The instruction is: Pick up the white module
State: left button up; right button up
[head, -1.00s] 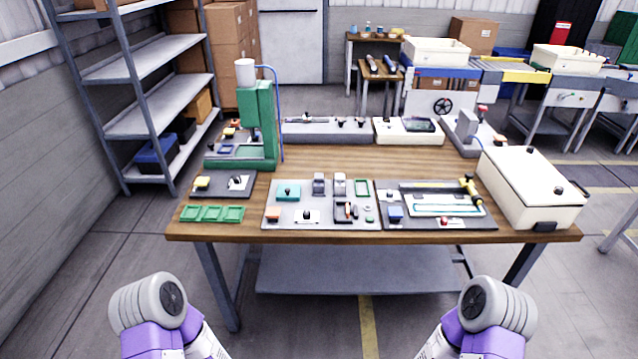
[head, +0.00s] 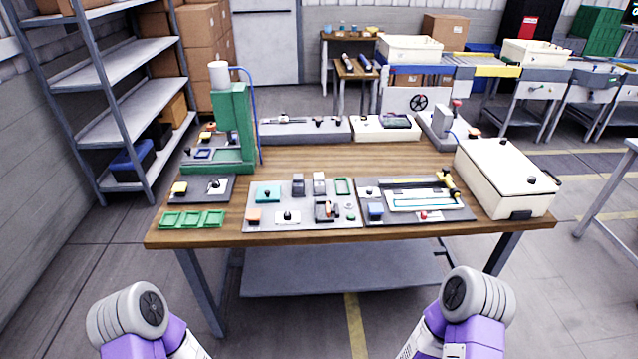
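A small white module with a black knob (head: 288,217) lies flat on the light grey tray (head: 262,224) at the front middle of the wooden table. An orange block (head: 253,214) is to its left and a teal block (head: 268,192) is behind it. A dark holder with small parts (head: 326,211) is to its right. Both my grippers are out of view. Only purple and grey links of my arms show at the bottom left and bottom right, short of the table's front edge.
Green trays (head: 192,219) lie at the table's front left. A green press (head: 233,125) stands behind them. A dark tool tray (head: 455,212) and a large cream box (head: 505,180) are to the right. Bare wood (head: 330,160) shows behind the trays.

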aim_at(319, 185)
jog(key=z, duration=0.15)
jog(key=k, duration=0.4)
jog(key=z, duration=0.75)
jog(key=i, duration=1.4)
jog(key=u, duration=0.95)
